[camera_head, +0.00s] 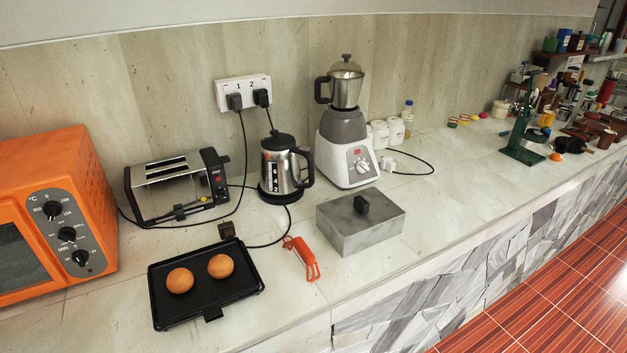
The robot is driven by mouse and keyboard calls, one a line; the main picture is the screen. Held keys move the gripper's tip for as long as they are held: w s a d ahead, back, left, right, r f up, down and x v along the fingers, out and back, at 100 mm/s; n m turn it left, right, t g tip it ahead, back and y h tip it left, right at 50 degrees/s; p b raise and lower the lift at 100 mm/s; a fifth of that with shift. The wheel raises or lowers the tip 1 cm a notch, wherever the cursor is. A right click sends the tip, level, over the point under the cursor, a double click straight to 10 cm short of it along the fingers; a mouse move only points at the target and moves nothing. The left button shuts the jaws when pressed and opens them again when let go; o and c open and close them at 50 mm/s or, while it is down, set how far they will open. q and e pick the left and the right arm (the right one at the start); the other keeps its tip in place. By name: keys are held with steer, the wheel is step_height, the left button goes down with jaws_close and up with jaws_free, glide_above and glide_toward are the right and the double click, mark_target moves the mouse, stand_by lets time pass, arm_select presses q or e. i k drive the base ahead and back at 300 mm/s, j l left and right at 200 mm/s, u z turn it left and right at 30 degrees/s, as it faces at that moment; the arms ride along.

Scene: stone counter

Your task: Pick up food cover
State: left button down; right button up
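A grey rectangular box-shaped cover (340,238) with a small black knob (361,205) on top sits flat on the stone counter, near the front edge in the middle of the view; it looks like the food cover. Whether anything is under it is hidden. A black tray (207,308) with two round brown food pieces (180,281) lies uncovered to its left. Neither of my grippers shows in the head view.
An orange tool (306,259) lies between tray and cover. Behind stand a toaster (176,190), a kettle (280,170) and a blender (346,148). An orange oven (85,200) is at left. Black cords cross the counter. The counter right of the cover is clear.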

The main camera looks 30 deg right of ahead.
mark_target(353, 222)
steer(key=z, duration=1.15)
steer(key=u, duration=0.1)
steer(key=i+l, duration=0.05)
steer(key=l, duration=0.05)
